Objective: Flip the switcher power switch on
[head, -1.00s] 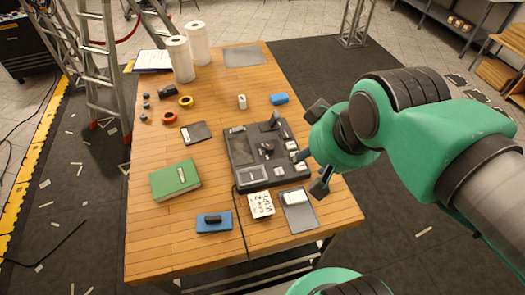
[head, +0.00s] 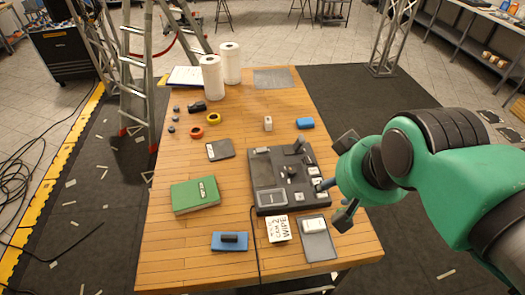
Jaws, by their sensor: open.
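The switcher (head: 263,183) is a dark grey console lying on the wooden table, with several small light buttons and a raised black part at its far right corner. A cable runs from its near left side toward the table's front edge. I cannot tell which small part is the power switch or how it is set. My gripper (head: 336,192) is at the right side of the switcher, with its dark fingers spread open. It holds nothing visible. My green wrist is to the right and partly covers the table's right edge.
A grey pad with a white item (head: 314,227), a white card (head: 279,229) and a blue block with a black handle (head: 230,241) lie in front. A green book (head: 195,195) is left. Paper rolls (head: 212,77), tape rings (head: 213,118) and a blue item (head: 305,123) are farther back.

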